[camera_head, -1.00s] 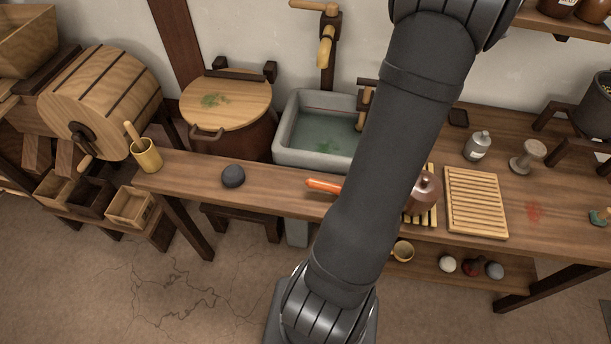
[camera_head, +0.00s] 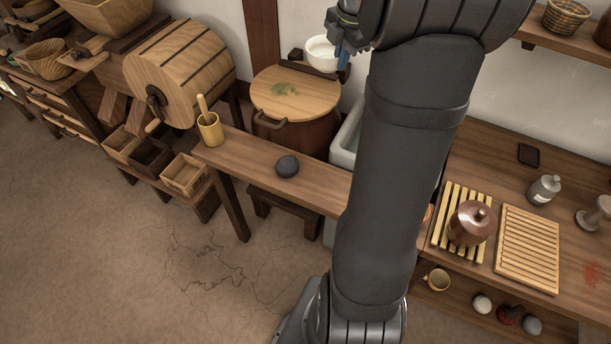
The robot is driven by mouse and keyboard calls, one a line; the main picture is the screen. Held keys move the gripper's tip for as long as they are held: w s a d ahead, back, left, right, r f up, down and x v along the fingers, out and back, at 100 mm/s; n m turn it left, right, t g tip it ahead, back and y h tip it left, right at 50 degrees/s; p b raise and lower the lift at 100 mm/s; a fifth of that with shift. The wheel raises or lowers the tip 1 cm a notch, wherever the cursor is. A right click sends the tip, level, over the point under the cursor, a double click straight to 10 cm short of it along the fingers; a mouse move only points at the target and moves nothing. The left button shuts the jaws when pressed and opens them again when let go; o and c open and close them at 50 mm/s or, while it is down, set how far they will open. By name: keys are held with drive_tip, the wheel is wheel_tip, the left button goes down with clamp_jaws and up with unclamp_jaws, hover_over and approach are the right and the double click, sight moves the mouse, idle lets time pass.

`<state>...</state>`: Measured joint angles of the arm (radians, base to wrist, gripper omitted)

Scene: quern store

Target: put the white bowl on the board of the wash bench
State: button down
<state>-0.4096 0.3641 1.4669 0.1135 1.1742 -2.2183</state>
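The white bowl (camera_head: 322,53) is upright at the top of the view, in front of the wall and above the back of the round wooden lid. My gripper (camera_head: 343,52), with blue fingers, is at the bowl's right rim and appears shut on it; the fingertips are partly hidden. The wash bench (camera_head: 325,188) runs across the view. It carries a pale slatted board (camera_head: 528,250), empty, and a yellow slatted rack (camera_head: 447,222) with a brown lidded pot (camera_head: 471,222) on it. My arm hides the middle of the bench and most of the basin (camera_head: 346,140).
A dark round stone (camera_head: 287,166) and a yellow mortar with pestle (camera_head: 208,125) stand on the bench's left part. A grey bottle (camera_head: 544,189) and a dark flat block (camera_head: 528,154) stand behind the slatted board. The lidded tub (camera_head: 296,95) is below the bowl.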

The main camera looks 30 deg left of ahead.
drive_tip(key=s+a+n, duration=0.5)
drive_tip(key=s+a, duration=0.4)
drive_tip(key=a, duration=0.1)
wheel_tip(320, 180, down, 18)
drive_tip(key=shift+m+g, duration=0.3)
drive_tip(key=s+a+f, duration=0.1)
drive_tip(key=a+f, duration=0.1)
drive_tip(key=a, duration=0.1)
drive_tip(key=s+a+f, duration=0.1)
drive_tip(key=a+f, duration=0.2)
drive_tip(key=a, duration=0.1)
drive_tip(key=s+a+f, duration=0.1)
drive_tip(key=a+f, duration=0.1)
drive_tip(key=a, duration=0.1)
drive_tip(key=shift+s+a+f, duration=0.15)
drive_tip(key=shift+s+a, duration=0.1)
drive_tip(key=shift+s, duration=0.1)
drive_tip(key=shift+f, duration=1.95)
drive_tip(key=c, duration=2.1)
unclamp_jaws()
drive_tip(key=shift+f, duration=0.2)
drive_tip(key=o, duration=0.5)
drive_tip(key=shift+r, duration=0.15)
